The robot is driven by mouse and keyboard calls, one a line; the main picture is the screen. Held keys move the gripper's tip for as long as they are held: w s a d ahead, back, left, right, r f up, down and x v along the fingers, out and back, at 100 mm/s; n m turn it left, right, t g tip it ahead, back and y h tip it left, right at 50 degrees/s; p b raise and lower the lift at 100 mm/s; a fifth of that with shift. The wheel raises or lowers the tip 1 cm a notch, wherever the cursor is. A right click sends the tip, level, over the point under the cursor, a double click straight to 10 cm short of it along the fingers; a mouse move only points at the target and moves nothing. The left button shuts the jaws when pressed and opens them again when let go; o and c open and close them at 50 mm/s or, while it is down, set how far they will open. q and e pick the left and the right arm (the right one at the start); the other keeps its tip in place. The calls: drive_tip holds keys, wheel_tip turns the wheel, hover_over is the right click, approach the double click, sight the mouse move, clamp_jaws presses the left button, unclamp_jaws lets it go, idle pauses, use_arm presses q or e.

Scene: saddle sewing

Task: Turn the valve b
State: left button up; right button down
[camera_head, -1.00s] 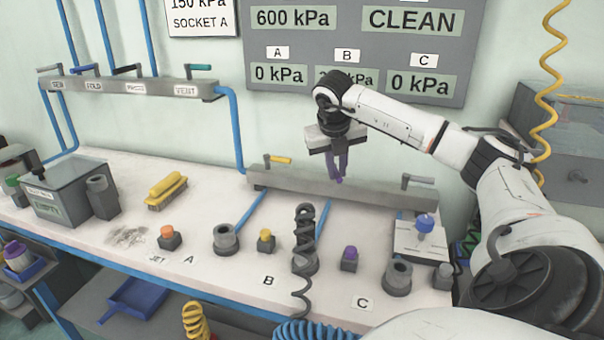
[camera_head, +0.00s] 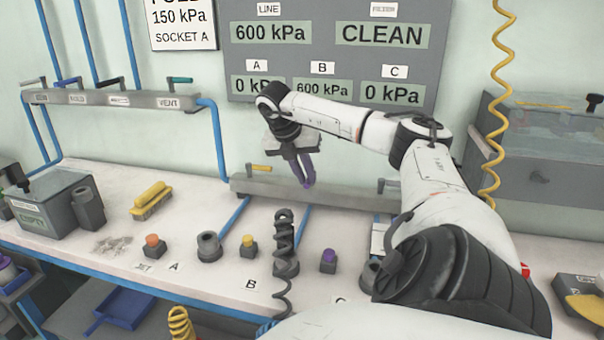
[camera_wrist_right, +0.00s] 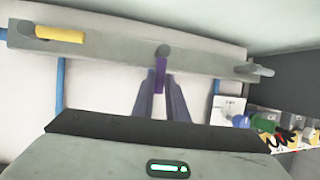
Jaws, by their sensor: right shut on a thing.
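Valve b is the middle valve on the grey pipe bar. My right gripper (camera_wrist_right: 160,92) is shut on this handle, one finger on each side. In the head view my right gripper (camera_head: 306,175) reaches down to the bar (camera_head: 345,194) and mostly hides the valve. The B display (camera_head: 322,89) on the wall panel reads 600 kPa. My left gripper is not in view.
A yellow-handled valve (camera_head: 259,168) is at the bar's left end and a grey-handled valve (camera_head: 386,186) at its right. On the bench below are sockets, coloured buttons and a black coiled hose (camera_head: 284,240) at B. A yellow brush (camera_head: 151,200) lies left.

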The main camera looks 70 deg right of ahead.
drive_tip(key=c, duration=1.7)
unclamp_jaws()
drive_tip(key=shift+c, duration=0.2)
drive_tip(key=p+v, duration=0.3)
drive_tip(key=v, duration=0.7)
drive_tip(key=shift+a+r, duration=0.1)
